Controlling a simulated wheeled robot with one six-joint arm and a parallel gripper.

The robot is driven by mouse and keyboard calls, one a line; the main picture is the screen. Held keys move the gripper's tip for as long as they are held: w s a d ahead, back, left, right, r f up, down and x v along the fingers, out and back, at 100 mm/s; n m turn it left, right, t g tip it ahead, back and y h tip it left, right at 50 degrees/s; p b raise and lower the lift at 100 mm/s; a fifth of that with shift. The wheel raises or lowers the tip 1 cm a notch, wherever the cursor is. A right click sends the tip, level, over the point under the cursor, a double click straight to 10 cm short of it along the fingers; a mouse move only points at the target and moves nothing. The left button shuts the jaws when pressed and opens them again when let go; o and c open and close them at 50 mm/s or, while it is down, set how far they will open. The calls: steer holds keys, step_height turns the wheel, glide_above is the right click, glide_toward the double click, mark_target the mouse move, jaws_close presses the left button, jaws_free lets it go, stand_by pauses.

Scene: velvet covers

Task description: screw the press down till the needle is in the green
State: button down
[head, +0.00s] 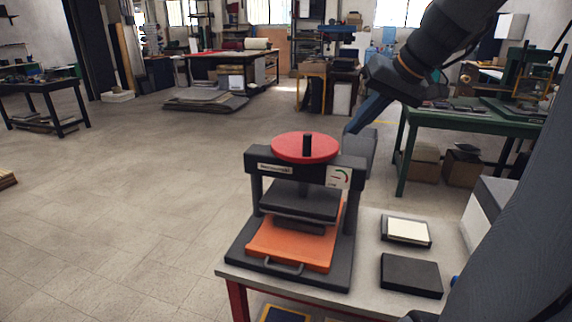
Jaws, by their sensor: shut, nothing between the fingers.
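The press (258,195) stands on the near table, with a dark frame and base. A round red wheel (290,148) with an upright black knob (307,146) sits on top. A white gauge (339,177) with a coloured arc is on the right of its crossbar; the needle is too small to read. A dark platen (302,202) is above an orange bed (285,250), with a dark block (300,226) between them. My gripper (355,125) is shut and empty, up and to the right of the wheel, apart from the knob in the picture; its tips are hard to make out.
On the table (373,290), right of the press, lie a dark tray with a cream pad (406,230) and a dark slab (411,274). A green bench (470,120) stands behind at right. The floor to the left is open.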

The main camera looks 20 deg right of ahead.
mark_target(305, 139)
steer(key=w+d+r+n+g+p, duration=0.2)
steer(key=w+r+n+g+p, duration=0.25)
steer(key=n, duration=0.95)
steer(key=w+a+f+p, duration=0.4)
steer(key=a+f, duration=0.2)
steer(key=f, duration=0.3)
steer(key=shift+a+f+t, duration=0.15)
steer(key=shift+a+t, duration=0.1)
steer(key=shift+t, duration=0.1)
